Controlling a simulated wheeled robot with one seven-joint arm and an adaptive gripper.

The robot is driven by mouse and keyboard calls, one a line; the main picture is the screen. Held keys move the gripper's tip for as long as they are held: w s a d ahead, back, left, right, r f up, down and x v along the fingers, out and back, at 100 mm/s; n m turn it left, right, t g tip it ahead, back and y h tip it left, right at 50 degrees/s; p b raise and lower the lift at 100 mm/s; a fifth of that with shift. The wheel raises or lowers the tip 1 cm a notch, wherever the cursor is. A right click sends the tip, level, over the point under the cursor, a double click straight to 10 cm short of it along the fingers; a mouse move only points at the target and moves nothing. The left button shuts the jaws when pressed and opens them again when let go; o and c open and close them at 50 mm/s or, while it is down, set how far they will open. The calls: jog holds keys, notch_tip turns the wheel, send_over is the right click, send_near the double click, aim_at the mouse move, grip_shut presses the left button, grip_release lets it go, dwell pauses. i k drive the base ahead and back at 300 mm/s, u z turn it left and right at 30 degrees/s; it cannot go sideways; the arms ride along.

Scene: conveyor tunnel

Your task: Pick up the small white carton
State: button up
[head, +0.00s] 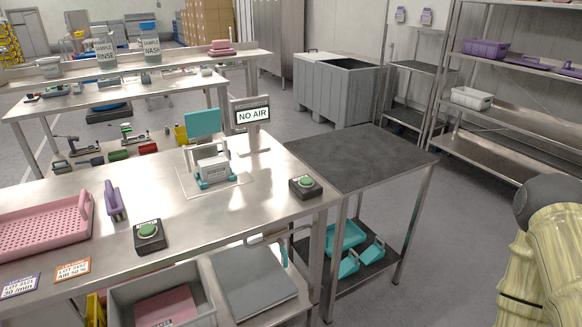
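No thing is plainly marked as the small white carton. A small white box-like piece (213,167) stands on the steel table, in or against a teal bracket (216,183), below a raised teal panel (203,122). It is too small to tell whether this is a carton or part of the device. My gripper is not in view; only a pale yellow sleeved part with a dark grey round end, likely my arm, shows at the lower right, well apart from the device.
Two green-button boxes (149,237) (305,187), a pink perforated tray (40,225) and a "NO AIR" sign (252,115) are on the steel table (250,215). A bare dark-topped table (350,155) adjoins it at right. Open floor (450,230) lies beyond.

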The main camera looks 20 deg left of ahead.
aim_at(216, 173)
jog(key=z, duration=0.9)
jog(key=k, duration=1.3)
jog(key=u, duration=1.85)
jog(key=i, duration=0.45)
jog(key=u, duration=0.05)
